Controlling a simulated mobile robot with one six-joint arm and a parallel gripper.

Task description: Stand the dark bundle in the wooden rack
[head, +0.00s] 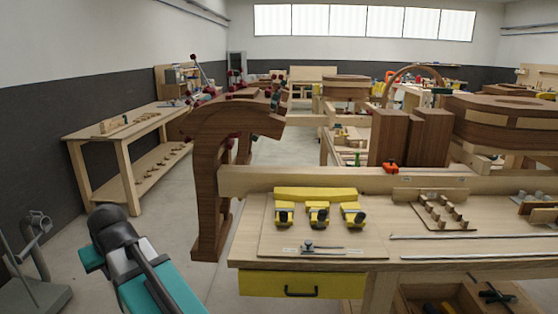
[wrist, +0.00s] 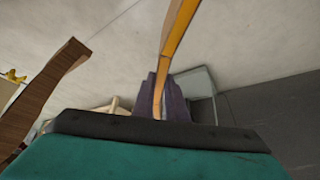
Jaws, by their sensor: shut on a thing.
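My gripper (wrist: 162,92) shows in the wrist view as two dark purplish parts beyond the teal and black wrist. It is shut on a long, narrow strip-like piece (wrist: 175,45), orange-brown on the side that shows, which runs up out of the picture. Its far end is out of view, and I cannot tell whether it is the dark bundle. In the head view only my teal and black arm shows at the lower left; gripper and held piece are not visible there. No wooden rack can be told for sure; a small wooden holder with pegs (head: 440,210) lies on the near bench.
A large brown curved form (head: 210,160) stands left of the near bench (head: 245,250). A long side bench (head: 85,134) runs along the left wall.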

